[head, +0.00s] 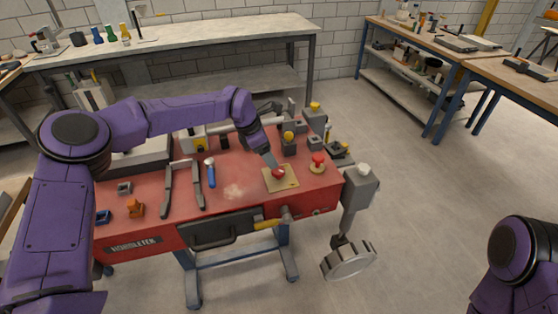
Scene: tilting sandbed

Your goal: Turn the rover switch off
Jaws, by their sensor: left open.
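A tan square plate (283,184) with a red part (278,173) on it lies near the front right of the red workbench. It may be the rover switch, but I cannot tell for sure, nor its on or off position. My left gripper (272,163) is open and points down at the red part from above; its fingertips are small and I cannot tell if they touch it. A second red knob (318,159) on a round tan base stands just right of the plate. My right gripper is out of view; only part of my right arm shows at the lower right.
The red workbench top (235,185) holds a blue-handled hammer (210,172), long grey tools (168,190), an orange piece (135,208) and several grey blocks behind the plate. A grey wheel (348,260) hangs off its right side. Floor to the right is clear.

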